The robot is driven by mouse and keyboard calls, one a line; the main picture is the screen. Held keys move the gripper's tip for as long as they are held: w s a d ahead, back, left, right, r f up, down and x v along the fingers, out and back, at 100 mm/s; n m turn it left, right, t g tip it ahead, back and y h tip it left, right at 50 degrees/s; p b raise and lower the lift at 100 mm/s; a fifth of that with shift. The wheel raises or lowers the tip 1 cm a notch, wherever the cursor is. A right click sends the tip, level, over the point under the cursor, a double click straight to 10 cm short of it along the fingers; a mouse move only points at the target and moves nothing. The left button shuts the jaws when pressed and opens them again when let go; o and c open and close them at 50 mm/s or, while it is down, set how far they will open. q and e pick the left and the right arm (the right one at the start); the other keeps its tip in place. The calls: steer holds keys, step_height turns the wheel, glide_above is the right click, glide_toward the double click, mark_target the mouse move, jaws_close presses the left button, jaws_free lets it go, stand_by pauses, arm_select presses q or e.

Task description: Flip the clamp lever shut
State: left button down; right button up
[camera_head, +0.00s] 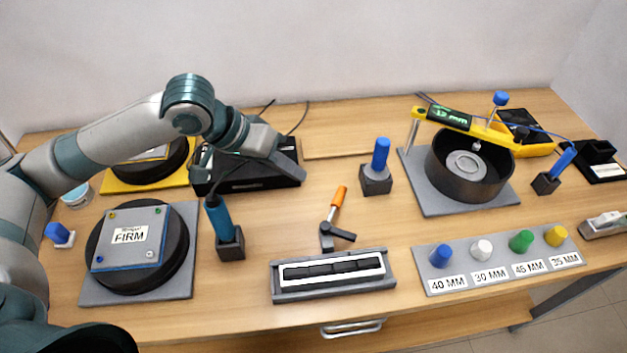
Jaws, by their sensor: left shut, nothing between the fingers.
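The clamp (335,233) stands just behind the grey tray near the front middle of the table. Its lever has an orange grip (339,196) that points up, tilted slightly to the right. A dark clamp arm reaches to the right from its pivot. My left gripper (301,179) is shut and empty, above and to the left of the lever, apart from it. It hangs in front of a black box and partly hides it. My right gripper is not in view.
The grey tray (281,295) holds a white-framed dark strip. A blue-handled tool (220,220) stands upright left of the clamp. A blue-topped block (378,170) stands to its right. A pot with a yellow gauge (470,120) and labelled coloured pegs lie further right.

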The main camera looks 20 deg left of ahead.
mark_target(335, 207)
arm_select(q)
steer(key=shift+s, duration=0.1)
steer(key=shift+d, duration=0.1)
